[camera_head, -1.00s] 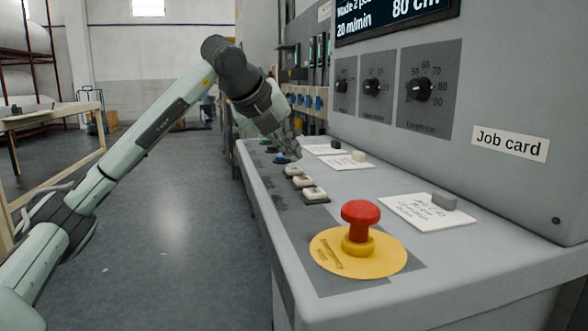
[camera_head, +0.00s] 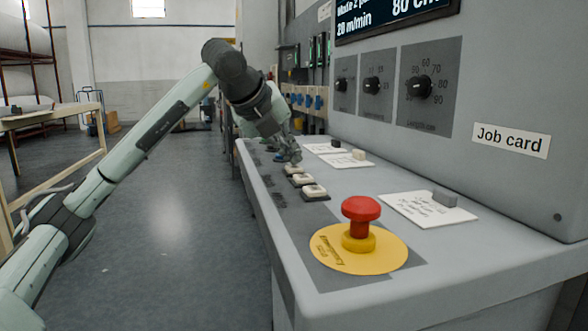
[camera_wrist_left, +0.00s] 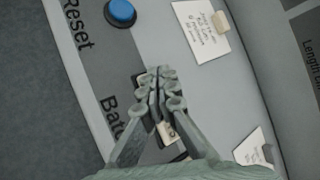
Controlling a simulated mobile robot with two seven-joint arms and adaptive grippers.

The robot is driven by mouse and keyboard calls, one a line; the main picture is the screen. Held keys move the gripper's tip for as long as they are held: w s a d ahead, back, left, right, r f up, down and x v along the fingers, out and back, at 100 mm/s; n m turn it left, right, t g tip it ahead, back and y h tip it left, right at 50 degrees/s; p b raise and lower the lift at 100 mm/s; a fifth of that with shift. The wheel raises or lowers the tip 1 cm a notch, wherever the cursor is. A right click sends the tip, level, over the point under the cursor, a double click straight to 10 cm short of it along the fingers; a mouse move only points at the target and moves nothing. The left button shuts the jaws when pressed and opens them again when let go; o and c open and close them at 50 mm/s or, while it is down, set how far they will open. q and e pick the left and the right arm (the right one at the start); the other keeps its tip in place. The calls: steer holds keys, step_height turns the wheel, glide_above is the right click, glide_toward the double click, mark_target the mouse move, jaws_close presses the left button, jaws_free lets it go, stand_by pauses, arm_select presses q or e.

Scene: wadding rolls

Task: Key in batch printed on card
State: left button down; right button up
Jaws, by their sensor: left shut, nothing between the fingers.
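My left gripper (camera_head: 290,157) is shut and empty, pointing down over the row of buttons on the grey console. In the left wrist view its closed fingertips (camera_wrist_left: 155,75) are beside the partly hidden "Batch" lettering (camera_wrist_left: 110,118). A white button (camera_wrist_left: 167,131) shows partly behind the fingers. Whether the fingertips touch a button cannot be told. White buttons line the console edge, the nearest one (camera_head: 314,191) clear of the gripper. A handwritten card (camera_head: 428,212) lies under a grey block below the "Job card" label (camera_head: 510,141). My right gripper is out of view.
A red emergency knob (camera_head: 361,222) on a yellow disc stands at the console's near end. Two more cards lie farther back, one (camera_head: 345,160) under a pale block. A blue button (camera_wrist_left: 121,12) sits by "Reset". Dials (camera_head: 419,86) and a display (camera_head: 395,18) are on the upright panel.

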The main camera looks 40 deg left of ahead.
mark_target(292, 167)
arm_select(q)
steer(key=shift+f+b, duration=0.35)
steer(key=shift+f, duration=0.1)
stand_by(0.6)
stand_by(0.4)
steer(key=shift+r+p, duration=0.8)
steer(key=shift+r, duration=0.05)
step_height(292, 167, up, 5)
steer(key=p, duration=0.4)
steer(key=shift+r+p, duration=0.1)
steer(key=shift+p, duration=0.2)
stand_by(0.3)
